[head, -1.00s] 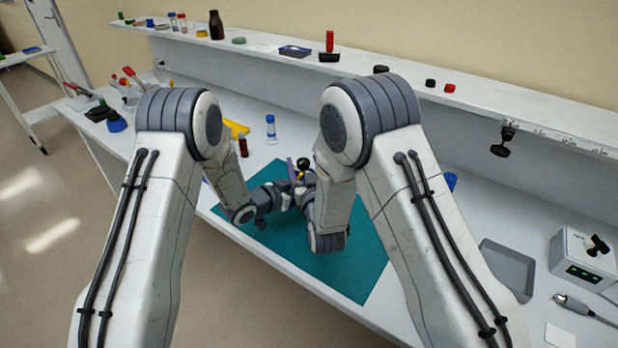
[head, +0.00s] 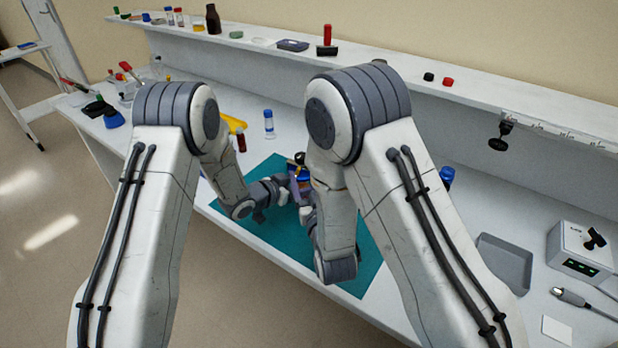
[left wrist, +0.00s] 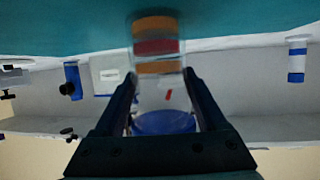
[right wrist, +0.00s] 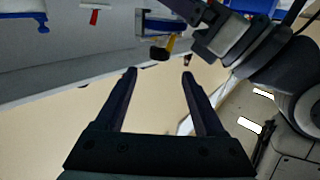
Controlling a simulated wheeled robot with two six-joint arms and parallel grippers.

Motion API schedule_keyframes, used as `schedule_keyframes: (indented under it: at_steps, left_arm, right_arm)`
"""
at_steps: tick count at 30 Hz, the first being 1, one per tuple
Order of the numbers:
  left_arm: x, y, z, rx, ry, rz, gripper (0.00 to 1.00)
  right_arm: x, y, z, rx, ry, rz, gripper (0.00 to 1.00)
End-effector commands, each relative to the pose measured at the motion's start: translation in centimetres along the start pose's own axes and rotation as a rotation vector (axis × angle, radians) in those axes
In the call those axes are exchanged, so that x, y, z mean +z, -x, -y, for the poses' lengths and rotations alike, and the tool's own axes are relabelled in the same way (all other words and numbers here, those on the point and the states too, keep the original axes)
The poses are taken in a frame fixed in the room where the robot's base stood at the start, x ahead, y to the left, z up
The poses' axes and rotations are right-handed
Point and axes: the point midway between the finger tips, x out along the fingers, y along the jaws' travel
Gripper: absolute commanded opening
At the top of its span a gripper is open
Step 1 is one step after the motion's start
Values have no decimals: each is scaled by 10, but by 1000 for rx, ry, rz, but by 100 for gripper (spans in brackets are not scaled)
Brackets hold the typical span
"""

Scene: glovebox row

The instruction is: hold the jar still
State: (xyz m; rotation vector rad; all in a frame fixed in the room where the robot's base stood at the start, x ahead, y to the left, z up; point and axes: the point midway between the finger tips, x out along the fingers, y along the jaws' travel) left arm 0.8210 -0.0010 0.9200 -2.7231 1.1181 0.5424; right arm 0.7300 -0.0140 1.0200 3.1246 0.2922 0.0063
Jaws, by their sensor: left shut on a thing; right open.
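The jar (left wrist: 157,47) is clear, with orange and red bands and a blue lid. It stands between the two dark fingers of my left gripper (left wrist: 160,78), which is shut on its sides. In the left wrist view the jar appears upside down, with the teal mat (left wrist: 60,25) at the top. My right gripper (right wrist: 158,72) is open, with nothing between its fingertips. In the head view both grippers meet over the teal mat (head: 350,283), and my arms hide much of the jar and the fingers.
A blue-capped vial (head: 269,125) and a small dark red bottle (head: 241,140) stand behind the mat. A grey tray (head: 503,262) and a white box (head: 580,248) are at the right. A raised shelf (head: 390,78) runs along the back. The mat's front right part is clear.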

Motion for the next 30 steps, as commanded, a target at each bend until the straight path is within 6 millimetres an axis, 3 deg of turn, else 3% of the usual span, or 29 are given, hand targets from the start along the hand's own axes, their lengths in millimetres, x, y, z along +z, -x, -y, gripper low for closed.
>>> schedule_keyframes:
  at_steps: [5, 6, 7, 17, 20, 30]
  left_arm:
    - [-1, 0, 0, -1, 0, -2, 0]
    - [-1, 0, 0, -1, 0, -2, 89]
    - [-1, 0, 0, -1, 0, -2, 100]
    - [0, 5, 1, -1, 0, 0, 100]
    - [-1, 18, 1, -3, 1, 0, 100]
    - [-1, 89, 2, -5, 1, -2, 100]
  right_arm:
    - [0, 0, 0, 0, 0, 0, 71]
    - [0, 0, 0, 0, 0, 0, 71]
    - [0, 0, 0, 0, 0, 0, 71]
    - [0, 0, 0, 0, 0, 0, 71]
    - [0, 0, 0, 0, 0, 0, 71]
    - [0, 0, 0, 0, 0, 0, 71]
